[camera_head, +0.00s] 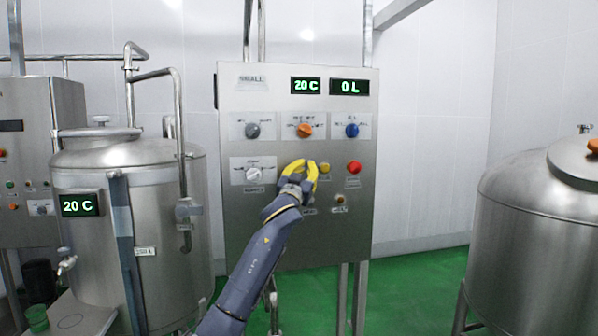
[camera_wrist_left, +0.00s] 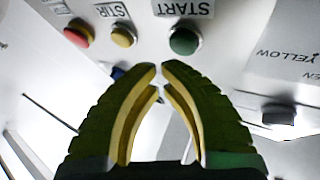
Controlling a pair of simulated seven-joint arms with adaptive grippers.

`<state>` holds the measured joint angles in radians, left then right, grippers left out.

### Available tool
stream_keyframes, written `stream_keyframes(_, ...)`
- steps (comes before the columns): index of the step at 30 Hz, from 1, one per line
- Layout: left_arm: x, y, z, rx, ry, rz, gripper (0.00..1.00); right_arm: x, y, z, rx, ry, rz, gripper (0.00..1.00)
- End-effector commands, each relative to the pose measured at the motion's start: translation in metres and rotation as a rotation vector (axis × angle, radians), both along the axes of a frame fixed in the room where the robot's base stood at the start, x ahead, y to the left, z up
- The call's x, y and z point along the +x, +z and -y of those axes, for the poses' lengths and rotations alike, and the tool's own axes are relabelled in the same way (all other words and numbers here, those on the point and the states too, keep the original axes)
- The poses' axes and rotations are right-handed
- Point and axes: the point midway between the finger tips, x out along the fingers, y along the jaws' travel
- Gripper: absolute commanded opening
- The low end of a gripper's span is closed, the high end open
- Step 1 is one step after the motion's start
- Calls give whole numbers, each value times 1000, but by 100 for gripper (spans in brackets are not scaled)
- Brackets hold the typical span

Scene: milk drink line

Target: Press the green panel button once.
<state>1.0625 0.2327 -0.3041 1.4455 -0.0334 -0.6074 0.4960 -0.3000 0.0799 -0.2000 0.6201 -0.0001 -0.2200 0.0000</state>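The green button (camera_wrist_left: 184,42), labelled START, shows in the left wrist view, just beyond my left fingertips and slightly to their right. My left gripper (camera_head: 306,166) is in front of the control panel (camera_head: 230,212) and hides the green button in the head view. In the left wrist view the gripper (camera_wrist_left: 159,68) has its fingertips almost together, with a narrow gap and nothing between them. The tips appear apart from the button. My right gripper is not in view.
A yellow button (camera_head: 324,168) and a red button (camera_head: 354,167) sit to the right of my gripper. Knobs in grey (camera_head: 252,130), orange (camera_head: 305,131) and blue (camera_head: 351,130) are above. Steel tanks stand left (camera_head: 165,225) and right (camera_head: 535,235).

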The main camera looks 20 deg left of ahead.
Motion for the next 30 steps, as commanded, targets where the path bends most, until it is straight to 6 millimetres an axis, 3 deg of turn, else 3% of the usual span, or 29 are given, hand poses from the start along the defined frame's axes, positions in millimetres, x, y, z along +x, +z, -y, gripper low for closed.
stream_keyframes(16, -37, 0, 21, -1, -1, 1, 0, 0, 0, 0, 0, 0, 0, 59)
stream_keyframes(30, -41, 0, 23, 0, 0, 0, 0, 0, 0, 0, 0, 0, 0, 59)
